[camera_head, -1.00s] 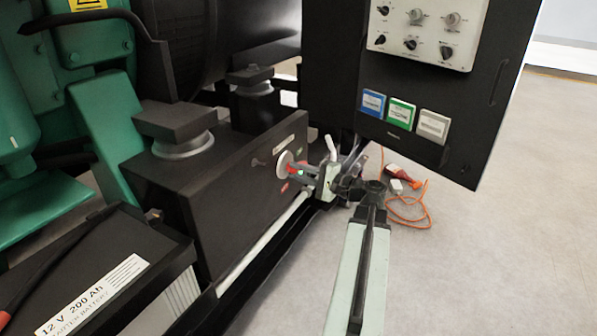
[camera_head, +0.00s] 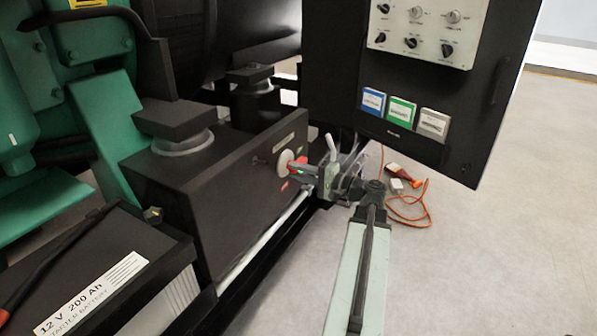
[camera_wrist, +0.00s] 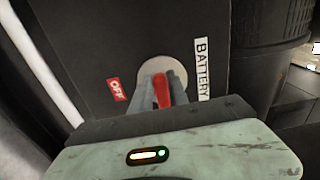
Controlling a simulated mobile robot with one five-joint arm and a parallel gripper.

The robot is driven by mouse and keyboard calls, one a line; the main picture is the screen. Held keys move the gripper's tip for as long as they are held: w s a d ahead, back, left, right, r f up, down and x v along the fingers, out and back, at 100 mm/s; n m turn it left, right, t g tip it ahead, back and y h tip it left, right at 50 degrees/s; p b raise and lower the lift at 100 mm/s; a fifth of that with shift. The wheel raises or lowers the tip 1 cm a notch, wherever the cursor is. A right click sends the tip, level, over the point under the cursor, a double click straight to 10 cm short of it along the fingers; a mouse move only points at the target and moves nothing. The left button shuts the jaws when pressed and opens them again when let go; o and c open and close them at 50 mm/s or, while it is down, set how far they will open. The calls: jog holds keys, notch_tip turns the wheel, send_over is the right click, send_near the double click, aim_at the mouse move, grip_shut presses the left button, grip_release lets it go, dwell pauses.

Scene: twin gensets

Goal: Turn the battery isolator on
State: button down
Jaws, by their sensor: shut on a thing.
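The battery isolator is a round pale disc (camera_head: 286,160) with a red handle (camera_wrist: 161,91), on the black side face of the genset frame. In the wrist view, the two fingers of my gripper (camera_wrist: 162,92) are shut on the red handle, one on each side, in front of the disc. A red OFF label (camera_wrist: 116,89) is left of the disc and a white BATTERY label (camera_wrist: 202,68) is right of it. In the head view my gripper (camera_head: 299,166) reaches the handle from the right. The fingers partly hide the disc and handle.
A black control cabinet (camera_head: 440,120) with knobs and coloured modules hangs close above my arm. A starter battery (camera_head: 100,270) stands at lower left. A red tool with an orange cable (camera_head: 405,205) lies on the floor beyond my arm. The floor at right is clear.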

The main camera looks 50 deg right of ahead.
jog(key=c, duration=1.3)
grip_release()
jog(key=v, duration=0.8)
jog(key=shift+w, duration=0.1)
